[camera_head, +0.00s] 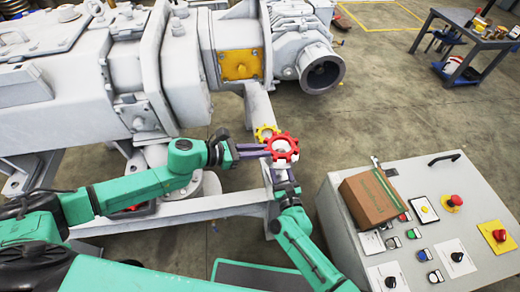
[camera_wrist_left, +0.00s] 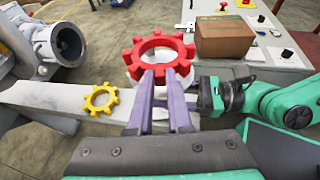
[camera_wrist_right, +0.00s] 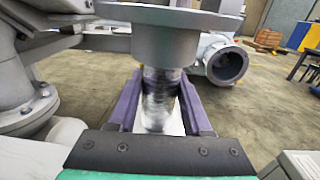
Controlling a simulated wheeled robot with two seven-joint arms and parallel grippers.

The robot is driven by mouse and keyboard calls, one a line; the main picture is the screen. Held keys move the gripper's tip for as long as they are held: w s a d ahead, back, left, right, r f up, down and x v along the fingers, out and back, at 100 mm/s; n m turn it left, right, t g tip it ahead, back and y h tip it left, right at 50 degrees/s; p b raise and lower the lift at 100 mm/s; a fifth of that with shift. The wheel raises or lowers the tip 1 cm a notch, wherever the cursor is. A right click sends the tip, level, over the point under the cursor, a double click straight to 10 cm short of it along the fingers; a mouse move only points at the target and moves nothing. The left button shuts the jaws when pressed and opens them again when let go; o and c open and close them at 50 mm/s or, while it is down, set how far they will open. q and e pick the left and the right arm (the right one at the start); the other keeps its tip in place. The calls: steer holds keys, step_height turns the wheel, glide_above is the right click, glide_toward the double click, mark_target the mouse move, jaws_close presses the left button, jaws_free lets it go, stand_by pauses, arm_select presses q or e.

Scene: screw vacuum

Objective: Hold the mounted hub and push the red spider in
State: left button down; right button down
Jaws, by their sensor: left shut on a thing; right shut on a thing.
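The red spider (camera_head: 271,146) is a toothed ring. My left gripper (camera_head: 263,150) is shut on its near edge; the left wrist view shows the spider (camera_wrist_left: 133,58) at the fingertips (camera_wrist_left: 160,74). The pale metal hub (camera_wrist_left: 178,77) shows through and below the ring. In the right wrist view the hub (camera_wrist_right: 152,42) has a wide flange above a shiny round stem. My right gripper (camera_wrist_right: 160,98) is shut around that stem from below the flange; in the head view its fingers (camera_head: 284,178) are under the spider. I cannot tell whether spider and hub touch.
A yellow toothed ring (camera_wrist_left: 90,101) lies on the pale beam (camera_wrist_left: 45,95) beside the hub. A control panel (camera_head: 335,205) with a cardboard box (camera_head: 370,199) stands at the right. The large grey machine (camera_head: 85,100) fills the left. Open floor lies behind the panel.

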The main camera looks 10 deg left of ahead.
arm_select(q)
steer(key=shift+f, duration=0.4)
steer(key=c, duration=0.8)
jaws_free()
steer(key=shift+o, duration=0.2)
steer(key=shift+s+f, duration=0.1)
steer(key=v, duration=1.2)
arm_select(e)
steer(key=shift+c, duration=1.3)
jaws_free()
